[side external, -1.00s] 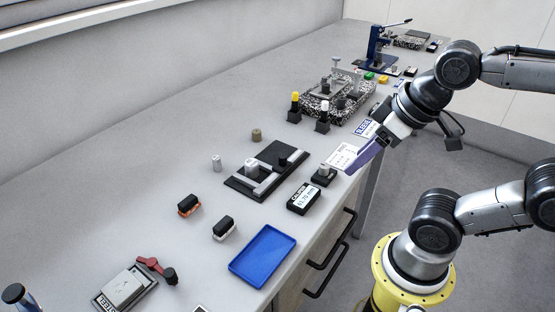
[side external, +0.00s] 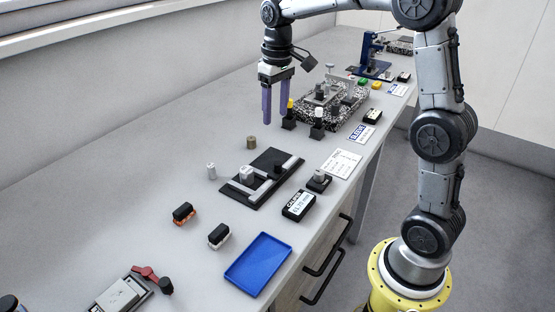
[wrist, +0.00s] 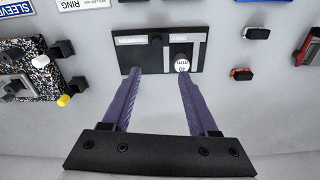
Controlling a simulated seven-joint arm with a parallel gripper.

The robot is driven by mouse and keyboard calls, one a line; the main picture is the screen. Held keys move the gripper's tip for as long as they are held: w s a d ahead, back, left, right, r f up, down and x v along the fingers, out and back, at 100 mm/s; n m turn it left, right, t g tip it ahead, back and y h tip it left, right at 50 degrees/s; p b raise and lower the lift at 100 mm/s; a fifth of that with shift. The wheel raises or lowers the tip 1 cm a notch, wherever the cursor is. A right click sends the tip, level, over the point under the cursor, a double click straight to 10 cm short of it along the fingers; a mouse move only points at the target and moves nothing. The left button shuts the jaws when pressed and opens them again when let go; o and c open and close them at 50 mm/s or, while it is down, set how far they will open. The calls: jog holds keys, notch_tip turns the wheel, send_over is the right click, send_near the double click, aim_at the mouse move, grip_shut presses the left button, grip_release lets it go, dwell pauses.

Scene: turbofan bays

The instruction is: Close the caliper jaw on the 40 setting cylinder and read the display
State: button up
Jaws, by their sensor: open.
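The caliper is a black plate (side external: 252,196) with pale grey jaw bars and a dark knob (side external: 275,171); the wrist view shows the plate too (wrist: 130,59). The 40 setting cylinder (side external: 246,173), grey with a white top, stands on it among the bars. In the wrist view its top (wrist: 182,66) reads 40 mm. I cannot tell whether the jaws touch it. The caliper display (side external: 299,207) is lit, its digits too small to read surely. My gripper (side external: 275,118), with purple fingers, is open and empty, pointing down above the bench behind the caliper.
A grey cylinder (side external: 211,171) and a brown one (side external: 252,142) stand beside the caliper. A blue tray (side external: 258,264) and two small black-topped blocks (side external: 184,214) lie in front. A speckled stone block (side external: 333,106) with fixtures stands behind.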

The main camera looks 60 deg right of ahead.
aim_at(277, 163)
jog(key=shift+g, duration=0.3)
jog(key=f, duration=1)
jog(key=d+f, duration=0.1)
jog(key=f, duration=0.4)
jog(key=shift+f, duration=0.4)
grip_shut()
